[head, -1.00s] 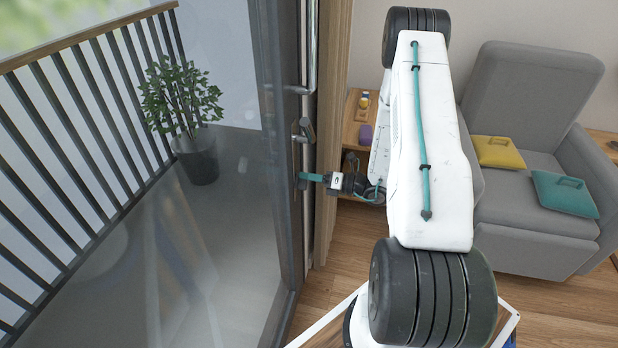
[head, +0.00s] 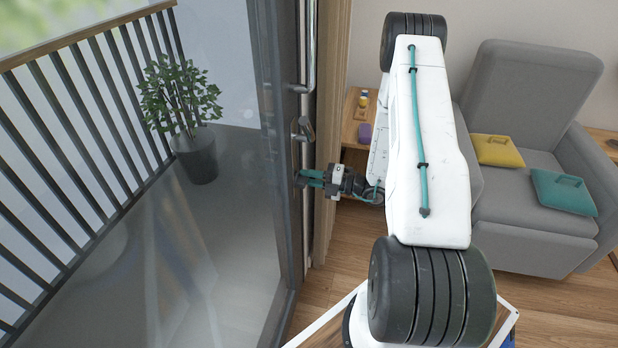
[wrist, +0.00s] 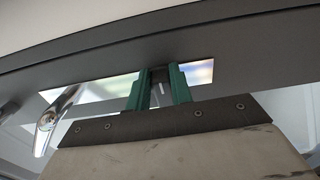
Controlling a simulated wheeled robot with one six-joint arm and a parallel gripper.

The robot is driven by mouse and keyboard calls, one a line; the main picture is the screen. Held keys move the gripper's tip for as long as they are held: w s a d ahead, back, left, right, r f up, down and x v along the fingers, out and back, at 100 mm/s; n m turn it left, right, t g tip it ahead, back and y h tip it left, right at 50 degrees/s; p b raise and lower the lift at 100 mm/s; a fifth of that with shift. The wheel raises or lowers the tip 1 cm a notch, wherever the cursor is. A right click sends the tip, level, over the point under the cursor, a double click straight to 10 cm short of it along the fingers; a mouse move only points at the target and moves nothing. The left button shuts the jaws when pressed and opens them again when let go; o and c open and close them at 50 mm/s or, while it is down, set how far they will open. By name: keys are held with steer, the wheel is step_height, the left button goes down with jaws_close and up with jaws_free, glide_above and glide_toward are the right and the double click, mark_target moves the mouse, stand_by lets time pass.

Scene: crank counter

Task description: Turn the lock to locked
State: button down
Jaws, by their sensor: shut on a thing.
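The lock's turn piece (wrist: 159,75) shows in the wrist view as a small dark part between the two green fingertips. My gripper (wrist: 158,85) is shut on it, one finger on each side. In the head view my gripper (head: 301,178) reaches left to the door's edge stile, below the lever handle (head: 305,128), and its fingers hide the turn piece there. The lever handle also shows at the left of the wrist view (wrist: 50,125). I cannot read any lock marking.
The glass door (head: 215,250) with its dark frame stands at left, with a long vertical pull bar (head: 309,50) above the lever. Beyond the glass are a potted plant (head: 197,158) and a railing. A grey armchair (head: 530,200) and a small wooden shelf (head: 352,130) stand at right.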

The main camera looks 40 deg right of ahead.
steer(key=shift+f, duration=0.1)
stand_by(0.3)
steer(key=c, duration=1.2)
jaws_free()
steer(key=shift+c, duration=0.2)
steer(key=v, duration=0.7)
steer(key=shift+s+d, duration=0.2)
steer(key=shift+s, duration=0.15)
